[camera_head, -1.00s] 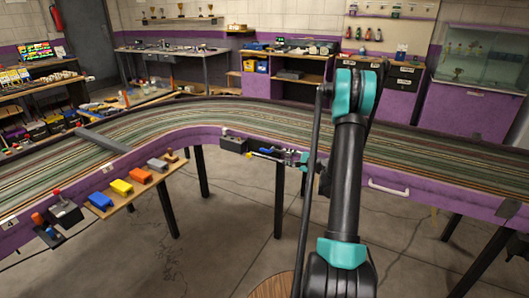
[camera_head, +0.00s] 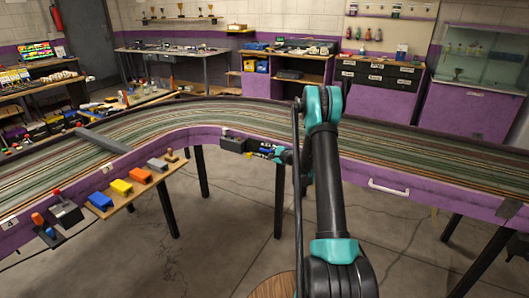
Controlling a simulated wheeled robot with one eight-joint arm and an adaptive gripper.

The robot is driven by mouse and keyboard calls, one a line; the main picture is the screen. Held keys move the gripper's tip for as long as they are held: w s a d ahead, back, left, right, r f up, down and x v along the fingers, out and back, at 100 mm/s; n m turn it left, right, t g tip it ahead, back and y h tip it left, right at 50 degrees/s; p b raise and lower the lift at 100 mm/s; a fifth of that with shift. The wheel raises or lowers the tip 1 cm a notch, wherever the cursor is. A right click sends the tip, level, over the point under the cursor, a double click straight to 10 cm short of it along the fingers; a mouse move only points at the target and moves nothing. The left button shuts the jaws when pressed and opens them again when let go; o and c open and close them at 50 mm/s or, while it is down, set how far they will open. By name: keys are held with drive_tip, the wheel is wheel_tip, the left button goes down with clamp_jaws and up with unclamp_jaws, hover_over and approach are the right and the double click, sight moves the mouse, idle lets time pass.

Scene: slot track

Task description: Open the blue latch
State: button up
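A small blue piece (camera_head: 267,152), which looks like the blue latch, shows on a dark fitting on the purple side of the track, below its inner edge. It is small and partly covered, so its position is unclear. My gripper (camera_head: 277,154) is at this piece, at the end of my black and teal arm. The fingers are too small and hidden to show whether they are open or touch the latch.
A dark box (camera_head: 233,144) and a small yellow piece (camera_head: 249,155) sit just left of my gripper. A wooden shelf (camera_head: 128,202) holds blue, yellow, orange and grey blocks. A white handle (camera_head: 388,187) is on the track's right side. Black table legs stand below.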

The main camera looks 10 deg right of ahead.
drive_tip(key=shift+a, duration=0.1)
clamp_jaws()
idle(0.7)
drive_tip(key=g+h, duration=0.1)
drive_tip(key=f+n+g+h, duration=0.1)
drive_tip(key=g+h, duration=0.1)
drive_tip(key=shift+s+d+f+n+g+h, duration=0.25)
drive_tip(key=shift+d+f+n+g+h, duration=0.1)
drive_tip(key=shift+g+h, duration=1)
drive_tip(key=shift+s+d+f+n+g+h, duration=0.2)
drive_tip(key=shift+d+f+n+g+h, duration=0.15)
drive_tip(key=shift+g+h, duration=1)
drive_tip(key=shift+s+d+f+n+g+h, duration=0.3)
drive_tip(key=shift+g+h, duration=0.6)
drive_tip(key=shift+h, duration=0.8)
